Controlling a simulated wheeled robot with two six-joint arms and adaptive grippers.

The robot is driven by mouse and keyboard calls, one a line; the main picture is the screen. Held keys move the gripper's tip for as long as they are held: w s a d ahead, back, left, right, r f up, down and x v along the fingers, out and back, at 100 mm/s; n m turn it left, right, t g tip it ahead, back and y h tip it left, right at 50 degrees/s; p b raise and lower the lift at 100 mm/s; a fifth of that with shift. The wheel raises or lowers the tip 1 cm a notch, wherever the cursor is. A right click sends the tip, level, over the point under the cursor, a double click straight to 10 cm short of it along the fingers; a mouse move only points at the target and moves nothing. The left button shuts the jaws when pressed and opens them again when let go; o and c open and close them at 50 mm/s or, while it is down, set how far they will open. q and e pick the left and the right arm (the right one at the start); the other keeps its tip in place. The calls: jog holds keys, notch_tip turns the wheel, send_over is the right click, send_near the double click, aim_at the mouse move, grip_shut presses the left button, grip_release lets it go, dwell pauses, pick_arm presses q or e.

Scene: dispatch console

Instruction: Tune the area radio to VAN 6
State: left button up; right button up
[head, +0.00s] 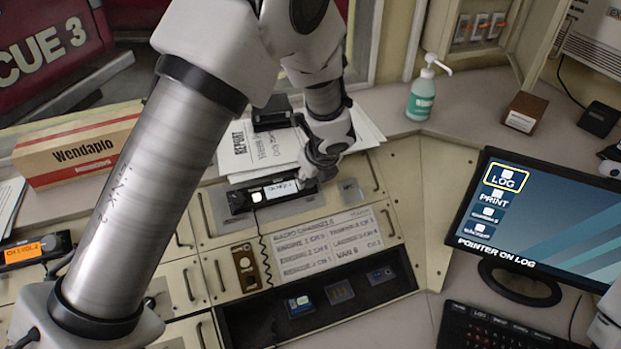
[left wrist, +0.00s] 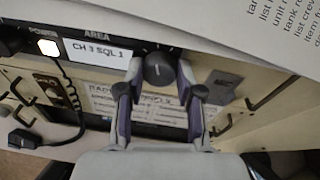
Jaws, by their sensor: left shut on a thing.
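The area radio (head: 240,203) is a black unit set in the cream console, partly hidden by my gripper. A white POWER light (left wrist: 48,47) is lit. My left gripper (head: 309,178) is at the radio's right end. In the left wrist view its fingers are shut on a dark round knob (left wrist: 157,67), one on each side. The radio channels card (head: 325,244) below lists VAN 6, but its channel number is too blurred to read.
Papers (head: 262,148) lie just behind the radio. A coiled cord hangs from it past a small panel (head: 245,268). An open dark recess (head: 250,318) is below the card. A monitor (head: 545,220), keyboard (head: 500,328) and sanitizer bottle (head: 421,97) stand to the right.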

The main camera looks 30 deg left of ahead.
pick_arm(q)
jog(key=shift+f, duration=0.1)
dwell(0.4)
jog(key=o, duration=1.1)
jog(key=shift+o, duration=0.3)
jog(key=v, duration=1.1)
jog(key=shift+r, duration=0.4)
jog(key=shift+d, duration=0.1)
